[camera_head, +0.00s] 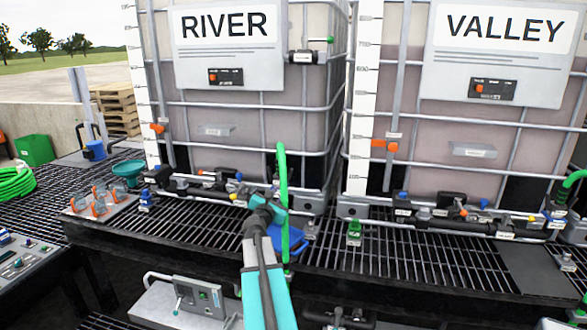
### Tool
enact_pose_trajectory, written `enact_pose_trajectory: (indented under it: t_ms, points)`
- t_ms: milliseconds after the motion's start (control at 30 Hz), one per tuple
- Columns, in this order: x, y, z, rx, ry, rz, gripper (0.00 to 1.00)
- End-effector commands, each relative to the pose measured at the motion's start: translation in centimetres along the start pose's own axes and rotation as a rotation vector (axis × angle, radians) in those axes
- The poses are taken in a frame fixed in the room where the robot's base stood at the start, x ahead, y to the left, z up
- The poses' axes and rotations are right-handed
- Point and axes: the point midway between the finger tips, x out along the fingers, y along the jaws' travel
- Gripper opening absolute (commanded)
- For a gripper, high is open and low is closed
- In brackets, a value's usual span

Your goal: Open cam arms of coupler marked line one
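My arm reaches up from the bottom centre, and my gripper (268,208) is at the front of the RIVER tote, beside a hanging green hose (282,190). The gripper is small and seen from behind, so I cannot tell whether its fingers are open or touching anything. A row of dark pipe fittings and valves (200,186) runs along the base of the RIVER tote. A similar row (440,213) runs below the VALLEY tote. Small labels are on these fittings, but they are too small to read. I cannot pick out the coupler marked line one or its cam arms.
The RIVER tote (225,80) and VALLEY tote (500,60) stand in wire cages behind a black grating (400,255). A blue object (288,240) lies right of my arm. A tray of clear orange-trimmed parts (100,200) and a teal funnel (128,170) are at left.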

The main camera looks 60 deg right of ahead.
Motion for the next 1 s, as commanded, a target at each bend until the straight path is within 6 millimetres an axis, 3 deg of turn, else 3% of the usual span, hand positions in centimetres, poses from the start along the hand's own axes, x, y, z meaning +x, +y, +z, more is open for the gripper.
enact_pose_trajectory:
  t_ms: [33, 100, 200, 667, 1000]
  points:
    - [0.6, -0.1, 1.9, -0.032, -0.022, 0.006, 0.16]
    - [0.9, -0.1, 3.4, -0.070, -0.043, 0.015, 0.16]
    - [1.2, -0.2, 4.5, -0.100, -0.058, 0.019, 0.16]
    - [1.4, -0.2, 4.6, -0.104, -0.060, 0.020, 0.16]
    - [3.4, -0.1, 4.8, -0.104, -0.059, 0.020, 0.16]
